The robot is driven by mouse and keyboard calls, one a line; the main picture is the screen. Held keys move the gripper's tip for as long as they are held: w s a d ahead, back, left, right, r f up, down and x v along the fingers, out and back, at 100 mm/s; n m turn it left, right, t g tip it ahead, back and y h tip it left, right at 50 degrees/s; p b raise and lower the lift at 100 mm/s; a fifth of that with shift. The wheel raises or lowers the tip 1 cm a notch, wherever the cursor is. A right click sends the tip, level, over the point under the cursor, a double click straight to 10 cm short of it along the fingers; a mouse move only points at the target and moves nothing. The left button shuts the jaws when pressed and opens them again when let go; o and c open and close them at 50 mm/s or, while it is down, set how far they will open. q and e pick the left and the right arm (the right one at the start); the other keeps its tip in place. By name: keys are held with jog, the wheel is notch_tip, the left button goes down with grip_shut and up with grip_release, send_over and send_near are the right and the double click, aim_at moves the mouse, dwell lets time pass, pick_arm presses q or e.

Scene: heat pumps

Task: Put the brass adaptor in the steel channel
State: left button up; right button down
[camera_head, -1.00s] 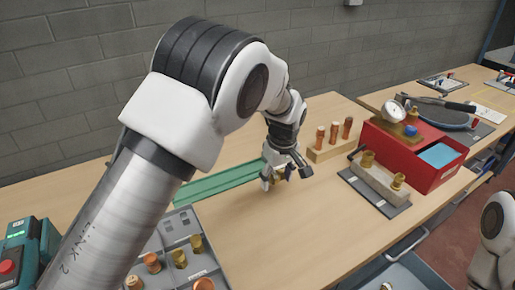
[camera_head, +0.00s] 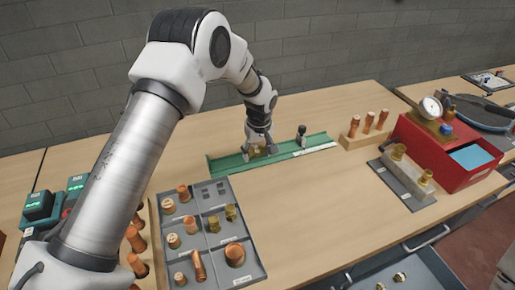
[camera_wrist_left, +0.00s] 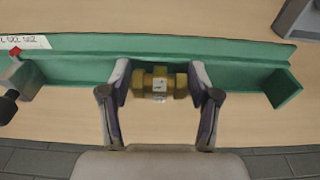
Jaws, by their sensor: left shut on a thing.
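The brass adaptor (camera_wrist_left: 160,84) is a short gold-coloured fitting with hex ends and a small pale label. My left gripper (camera_head: 258,150) is shut on it, one finger at each end in the left wrist view. The adaptor shows as a small brass spot (camera_head: 256,151) between the fingers in the head view. The steel channel is a long green angled piece (camera_head: 226,163) on the table, and the gripper is over its left half. In the wrist view the adaptor overlaps the channel (camera_wrist_left: 235,76); I cannot tell whether they touch. My right gripper is out of view.
A small dark-topped clamp (camera_head: 302,133) stands at the channel's right part. A grey tray (camera_head: 212,228) of copper and brass fittings is in front. A wooden block (camera_head: 365,138) with copper pieces and a red box (camera_head: 440,150) stand right. The table between is clear.

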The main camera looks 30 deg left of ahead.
pick_arm(q)
jog(key=shift+w+f, duration=0.1)
jog(key=shift+w, duration=0.1)
jog(key=o, duration=1.1)
jog(key=shift+w+f, duration=0.1)
jog(key=shift+o, duration=1.3)
jog(key=shift+s+r, duration=0.2)
jog(key=shift+w+r, duration=0.1)
jog(key=shift+r, duration=0.35)
notch_tip(320, 180, up, 11)
jog(key=s+d+b, duration=0.1)
jog(key=shift+b, duration=0.35)
